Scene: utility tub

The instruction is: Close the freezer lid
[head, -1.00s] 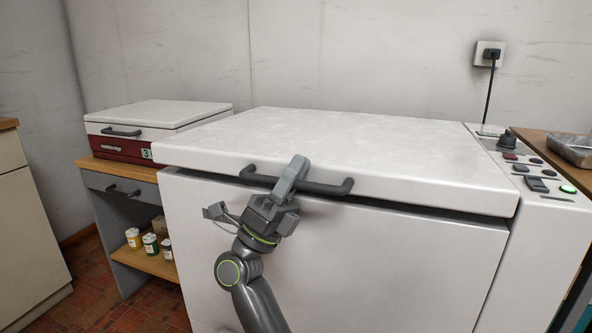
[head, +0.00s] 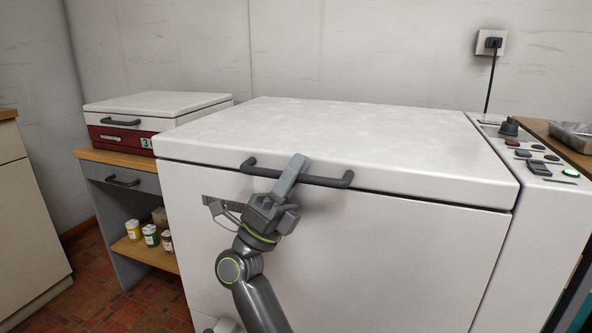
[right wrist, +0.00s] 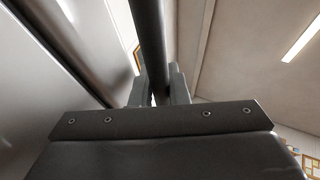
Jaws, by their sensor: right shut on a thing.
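The white chest freezer (head: 340,250) stands in the middle of the head view. Its lid (head: 350,140) lies flat along the body, with only a thin dark seam at the front edge. A dark bar handle (head: 325,181) runs along the lid's front. My right gripper (head: 291,175) is shut on this handle, left of its middle. In the right wrist view the handle bar (right wrist: 152,50) passes between the two fingers (right wrist: 158,88). The inside of the freezer is hidden.
A smaller white and red unit (head: 125,138) sits on a wooden-topped cabinet (head: 110,160) at the left, with several small jars (head: 151,236) on its shelf. A control panel (head: 535,155) is at the right. A metal tray (head: 572,136) lies beyond it.

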